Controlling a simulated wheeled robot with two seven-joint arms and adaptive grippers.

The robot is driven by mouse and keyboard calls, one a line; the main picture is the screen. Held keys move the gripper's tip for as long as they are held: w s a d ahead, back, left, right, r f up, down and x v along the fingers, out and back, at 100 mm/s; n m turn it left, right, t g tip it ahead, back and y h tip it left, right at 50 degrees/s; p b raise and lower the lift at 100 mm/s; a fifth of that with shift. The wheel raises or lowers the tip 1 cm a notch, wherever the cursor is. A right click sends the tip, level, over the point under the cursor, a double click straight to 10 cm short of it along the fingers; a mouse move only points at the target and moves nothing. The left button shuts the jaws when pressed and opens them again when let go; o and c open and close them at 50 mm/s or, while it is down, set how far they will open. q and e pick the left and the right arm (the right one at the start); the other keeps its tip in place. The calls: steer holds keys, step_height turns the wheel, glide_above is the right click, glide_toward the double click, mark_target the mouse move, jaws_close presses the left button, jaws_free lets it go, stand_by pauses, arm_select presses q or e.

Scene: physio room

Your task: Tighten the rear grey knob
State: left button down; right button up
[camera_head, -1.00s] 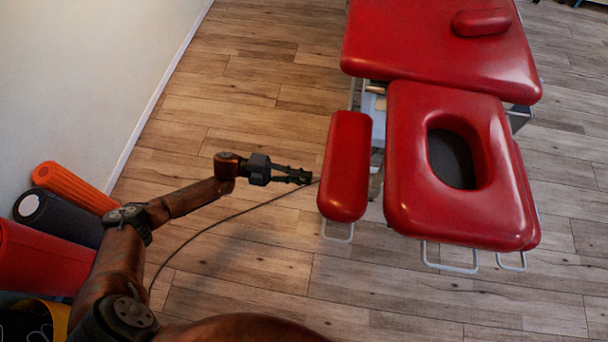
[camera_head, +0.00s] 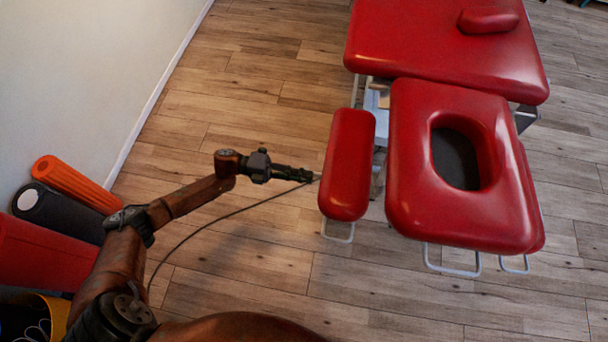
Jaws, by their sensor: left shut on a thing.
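The red treatment table (camera_head: 445,50) stands at the upper right, with a padded headrest (camera_head: 415,190) that has an oval face hole and a red armrest pad (camera_head: 347,165) on its left side. My left gripper (camera_head: 309,176) is at the left edge of this armrest pad, its fingers pointing right. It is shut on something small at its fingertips. That thing is too small and hidden to make out, so I cannot tell if it is the rear grey knob. No grey knob shows clearly. My right gripper is not in view.
An orange roller (camera_head: 76,184), a black roller (camera_head: 60,212) and a red roll (camera_head: 45,255) lie along the wall at left. The wooden floor (camera_head: 250,270) in front is clear.

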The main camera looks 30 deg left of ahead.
arm_select(q)
steer(key=c, duration=2)
jaws_free()
steer(key=shift+a, duration=0.35)
steer(key=v, duration=1.1)
steer(key=shift+s+a, duration=0.1)
steer(key=shift+a, duration=0.1)
steer(key=shift+d, duration=0.1)
